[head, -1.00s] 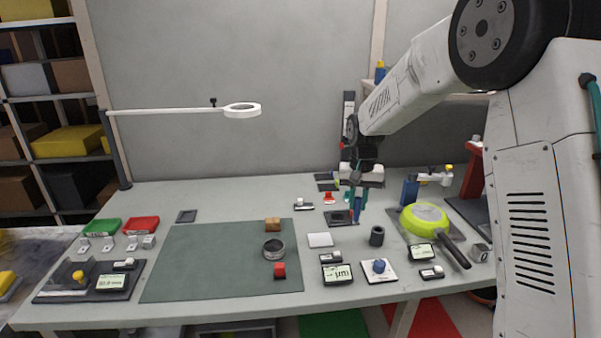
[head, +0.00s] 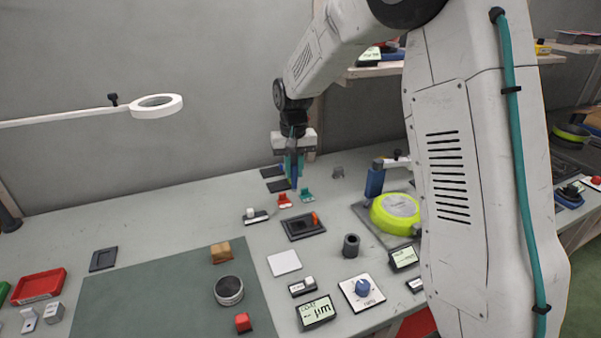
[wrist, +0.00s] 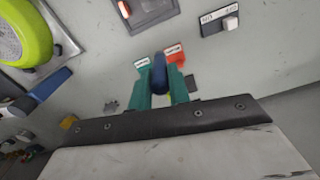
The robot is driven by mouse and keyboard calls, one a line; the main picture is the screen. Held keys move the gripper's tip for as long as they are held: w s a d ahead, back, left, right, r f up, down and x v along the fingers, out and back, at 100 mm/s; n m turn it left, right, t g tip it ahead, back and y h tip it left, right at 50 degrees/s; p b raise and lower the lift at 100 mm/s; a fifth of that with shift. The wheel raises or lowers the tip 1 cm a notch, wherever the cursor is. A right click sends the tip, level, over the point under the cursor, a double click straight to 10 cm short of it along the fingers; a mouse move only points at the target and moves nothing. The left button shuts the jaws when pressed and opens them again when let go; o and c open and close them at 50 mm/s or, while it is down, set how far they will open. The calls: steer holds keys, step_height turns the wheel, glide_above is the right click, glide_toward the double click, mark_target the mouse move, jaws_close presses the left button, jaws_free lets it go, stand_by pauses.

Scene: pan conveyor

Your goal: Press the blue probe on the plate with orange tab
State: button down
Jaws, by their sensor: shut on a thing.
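My gripper (head: 293,178) is shut on a blue probe, with its teal fingers on either side. The blue probe (wrist: 160,75) shows between the fingers in the wrist view, pointing away from the camera. A dark plate (head: 296,232) with an orange tab (head: 315,218) lies on the bench, in front of my gripper in the head view. Part of this plate (wrist: 152,12) also shows at the top of the wrist view. The probe is apart from the plate. A red holder (head: 285,201) and a teal holder (head: 306,195) stand just below my gripper.
A lime-green round thing (head: 397,210) and a blue post (head: 375,182) stand to the right. A dark cylinder (head: 351,246), a white plate (head: 284,263) and a blue knob (head: 362,287) are nearer. A ring lamp (head: 157,106) hangs at left.

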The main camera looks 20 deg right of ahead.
steer(key=s+a+n, duration=0.2)
steer(key=s+n, duration=0.2)
steer(key=s, duration=0.4)
steer(key=shift+w+d+f, duration=0.1)
steer(key=shift+f, duration=1.2)
steer(key=shift+w+f, duration=0.1)
steer(key=shift+f, duration=1.2)
steer(key=shift+f, duration=0.6)
step_height(320, 180, up, 7)
stand_by(0.4)
